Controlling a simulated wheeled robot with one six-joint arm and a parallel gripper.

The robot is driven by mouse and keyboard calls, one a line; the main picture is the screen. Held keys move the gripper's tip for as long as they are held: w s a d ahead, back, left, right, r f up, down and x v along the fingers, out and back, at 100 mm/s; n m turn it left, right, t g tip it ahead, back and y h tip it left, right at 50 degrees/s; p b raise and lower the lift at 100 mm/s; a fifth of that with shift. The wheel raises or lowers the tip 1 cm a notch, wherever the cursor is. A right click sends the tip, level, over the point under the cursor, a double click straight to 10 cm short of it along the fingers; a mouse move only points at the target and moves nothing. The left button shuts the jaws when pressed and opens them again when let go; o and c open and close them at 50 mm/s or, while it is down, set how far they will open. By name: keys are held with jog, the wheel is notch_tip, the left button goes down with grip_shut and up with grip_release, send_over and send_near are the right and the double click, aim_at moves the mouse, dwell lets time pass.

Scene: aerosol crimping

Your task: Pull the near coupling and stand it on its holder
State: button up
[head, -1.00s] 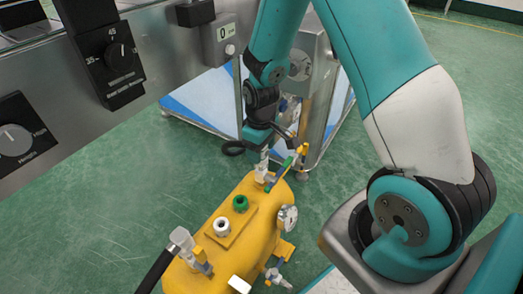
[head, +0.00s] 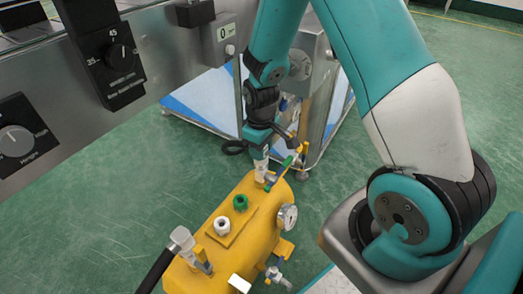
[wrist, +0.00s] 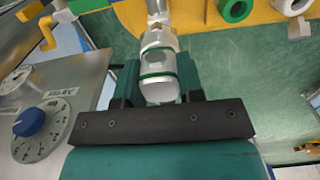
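The yellow tank (head: 235,256) lies on the floor side. A silver coupling with a green band (wrist: 157,62) stands at its far end, and my gripper (head: 262,152) is right over it. In the wrist view my gripper's two dark fingers (wrist: 158,86) stand on either side of this coupling; whether they press on it I cannot tell. Another coupling (head: 183,241), with a black hose (head: 155,270), stands at the tank's near left end. A green ring holder (head: 240,202) and a white ring holder (head: 222,225) sit between the two couplings, both without a coupling.
A pressure gauge (head: 287,217) sticks out on the tank's right side. A green and yellow lever valve (head: 282,172) stands close beside my gripper. A steel machine panel with dials (head: 122,55) fills the upper left.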

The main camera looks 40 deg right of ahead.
grip_shut()
jog(key=shift+r+p, duration=3)
jog(key=shift+r, duration=0.05)
